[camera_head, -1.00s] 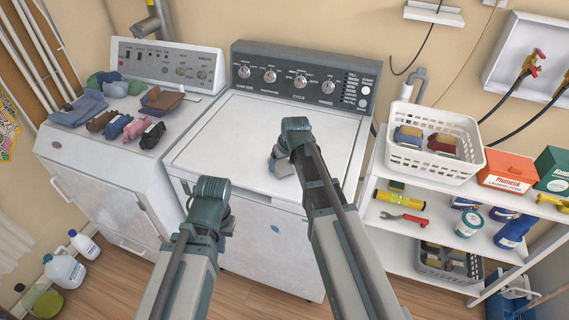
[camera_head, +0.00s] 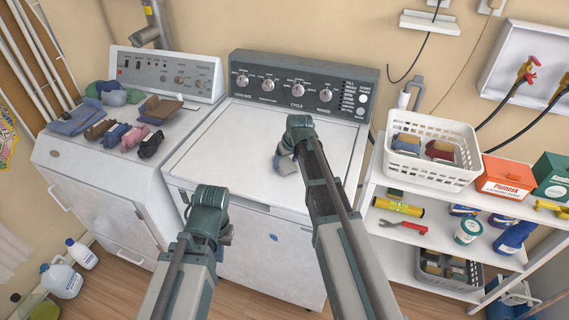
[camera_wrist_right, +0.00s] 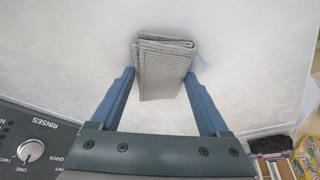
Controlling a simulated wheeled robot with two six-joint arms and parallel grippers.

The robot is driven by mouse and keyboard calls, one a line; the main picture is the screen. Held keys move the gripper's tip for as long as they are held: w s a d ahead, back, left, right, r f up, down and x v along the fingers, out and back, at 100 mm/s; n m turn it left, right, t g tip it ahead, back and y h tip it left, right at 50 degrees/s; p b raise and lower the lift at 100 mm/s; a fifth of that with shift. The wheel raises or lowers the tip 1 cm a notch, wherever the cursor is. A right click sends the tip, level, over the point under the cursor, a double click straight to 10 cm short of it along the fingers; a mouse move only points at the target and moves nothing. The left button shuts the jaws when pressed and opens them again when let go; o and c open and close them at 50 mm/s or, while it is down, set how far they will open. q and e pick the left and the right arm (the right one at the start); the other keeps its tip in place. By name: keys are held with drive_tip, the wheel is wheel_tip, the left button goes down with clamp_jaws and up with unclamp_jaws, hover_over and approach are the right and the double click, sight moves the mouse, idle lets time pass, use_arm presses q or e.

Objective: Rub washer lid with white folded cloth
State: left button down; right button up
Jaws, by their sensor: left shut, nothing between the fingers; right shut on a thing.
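The washer lid (camera_head: 230,145) is the flat white top of the middle machine, in front of its dark control panel. The folded cloth (camera_wrist_right: 165,60), pale grey-white and ribbed, shows in the right wrist view against the white lid surface. My right gripper (camera_wrist_right: 159,77) is shut on it, one blue finger at each side. In the head view this gripper (camera_head: 285,161) is over the lid's right part, and my arm hides most of it and the cloth. My left gripper (camera_head: 224,237) is shut and empty in front of the washer, largely hidden by its arm.
A second white machine (camera_head: 95,165) at left carries several folded and rolled cloths. A white basket (camera_head: 430,170) and detergent boxes (camera_head: 507,176) stand on the shelf at right. Bottles (camera_head: 62,278) stand on the floor at left. Most of the lid is bare.

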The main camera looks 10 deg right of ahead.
drive_tip(key=shift+w+d, duration=0.65)
drive_tip(key=shift+w, duration=0.25)
drive_tip(key=shift+w+d, duration=0.55)
drive_tip(key=shift+w, duration=0.25)
drive_tip(key=shift+w+d, duration=0.55)
drive_tip(key=shift+w, duration=0.25)
drive_tip(key=shift+f, duration=0.15)
drive_tip(key=shift+s, duration=0.1)
drive_tip(key=shift+s+a, duration=0.6)
drive_tip(key=shift+s, duration=0.2)
drive_tip(key=shift+s+a, duration=0.55)
drive_tip(key=shift+s, duration=0.25)
drive_tip(key=shift+s+a, duration=0.55)
drive_tip(key=shift+s, duration=0.2)
drive_tip(key=shift+s+a, duration=0.5)
drive_tip(key=shift+s, duration=0.25)
